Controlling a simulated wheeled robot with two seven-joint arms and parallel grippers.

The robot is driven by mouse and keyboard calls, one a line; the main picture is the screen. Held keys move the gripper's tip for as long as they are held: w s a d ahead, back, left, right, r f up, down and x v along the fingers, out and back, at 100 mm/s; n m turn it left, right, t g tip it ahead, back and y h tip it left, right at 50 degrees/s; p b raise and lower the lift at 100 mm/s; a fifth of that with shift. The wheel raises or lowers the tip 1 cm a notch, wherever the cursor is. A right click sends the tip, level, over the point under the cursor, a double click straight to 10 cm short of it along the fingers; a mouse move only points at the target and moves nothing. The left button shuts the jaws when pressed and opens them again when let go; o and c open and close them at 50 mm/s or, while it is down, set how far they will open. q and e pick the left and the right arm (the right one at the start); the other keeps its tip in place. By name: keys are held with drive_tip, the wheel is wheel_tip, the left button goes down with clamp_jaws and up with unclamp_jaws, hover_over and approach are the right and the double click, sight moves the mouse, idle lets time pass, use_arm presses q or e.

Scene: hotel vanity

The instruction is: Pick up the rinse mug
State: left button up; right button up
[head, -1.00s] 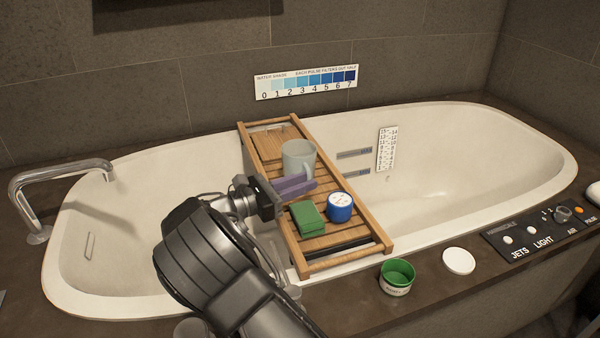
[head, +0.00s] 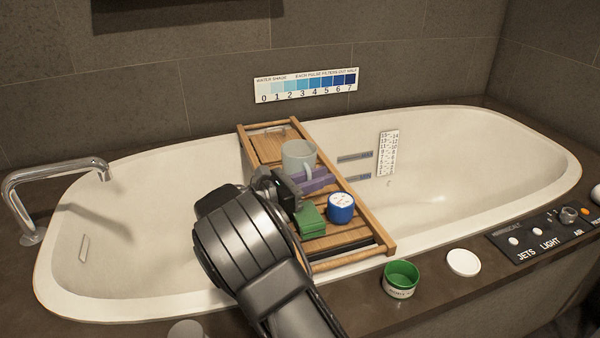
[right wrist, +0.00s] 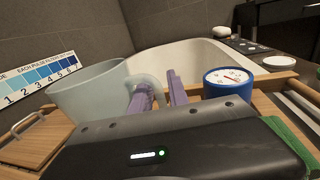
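The rinse mug (head: 298,155) is a pale grey-green, translucent-looking mug upright on the wooden bath tray (head: 365,217). Its handle faces the front right in the head view. My right gripper (head: 318,180) has purple fingers at the near side of the mug, by the handle. In the right wrist view the mug (right wrist: 88,92) is at the left, and the fingers (right wrist: 160,88) are apart. One finger overlaps the handle and the other stands to its right; the handle appears to lie between them, contact unclear. My left gripper is not in view.
A green block (head: 310,221) and a blue round gauge-like pot (head: 341,208) sit on the tray close to my right gripper. A green cup (head: 400,279) and a white disc (head: 463,262) are on the front ledge. The tray spans the bathtub (head: 450,180).

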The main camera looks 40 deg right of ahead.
drive_tip(key=shift+c, duration=0.4)
clamp_jaws()
idle(1.0)
